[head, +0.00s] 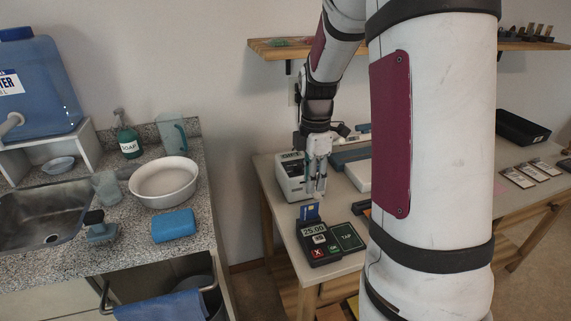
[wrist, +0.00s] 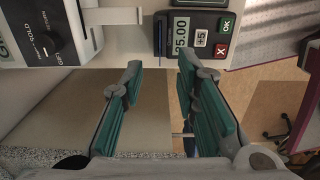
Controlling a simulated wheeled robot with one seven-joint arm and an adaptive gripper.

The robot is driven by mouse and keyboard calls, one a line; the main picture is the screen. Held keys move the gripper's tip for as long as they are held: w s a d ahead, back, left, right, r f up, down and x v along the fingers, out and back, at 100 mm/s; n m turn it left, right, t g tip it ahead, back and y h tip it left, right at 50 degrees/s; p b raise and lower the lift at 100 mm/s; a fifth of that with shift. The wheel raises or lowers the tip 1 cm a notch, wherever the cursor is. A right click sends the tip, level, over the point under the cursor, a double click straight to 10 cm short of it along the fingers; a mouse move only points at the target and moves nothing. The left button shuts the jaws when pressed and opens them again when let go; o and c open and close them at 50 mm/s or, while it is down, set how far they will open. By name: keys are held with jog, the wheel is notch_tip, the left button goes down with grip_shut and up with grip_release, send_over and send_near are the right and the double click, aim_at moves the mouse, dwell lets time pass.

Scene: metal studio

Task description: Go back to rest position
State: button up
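My gripper (head: 316,192) hangs above the right-hand table, fingers pointing down. In the wrist view my gripper (wrist: 160,68) has its two green-padded fingers well apart, with nothing between them. A dark card terminal (head: 318,240) stands on the table just below it, its screen reading 25.00. A blue card (head: 309,212) stands upright at the terminal's back edge, just below the fingertips and apart from them. The terminal also shows at the top of the wrist view (wrist: 199,28).
A wooden shelf (head: 270,49) runs along the wall.

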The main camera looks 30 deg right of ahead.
jog(key=s+a+r+m+t+p, duration=0.25)
jog(key=s+a+r+m, duration=0.55)
jog(key=a+r, duration=0.5)
jog(key=s+a+r+m+t+p, duration=0.1)
jog(key=s+a+r+m, duration=0.1)
jog(key=s, duration=0.5)
jog(key=s+a+r+m+p, duration=0.1)
jog(key=s+a+r+m, duration=0.2)
jog(key=s, duration=0.4)
jog(key=shift+s+a+r+m+t+p, duration=0.25)
jog(key=shift+a+m+t+p, duration=0.1)
jog(key=shift+a+m, duration=0.55)
jog(key=shift+d, duration=0.1)
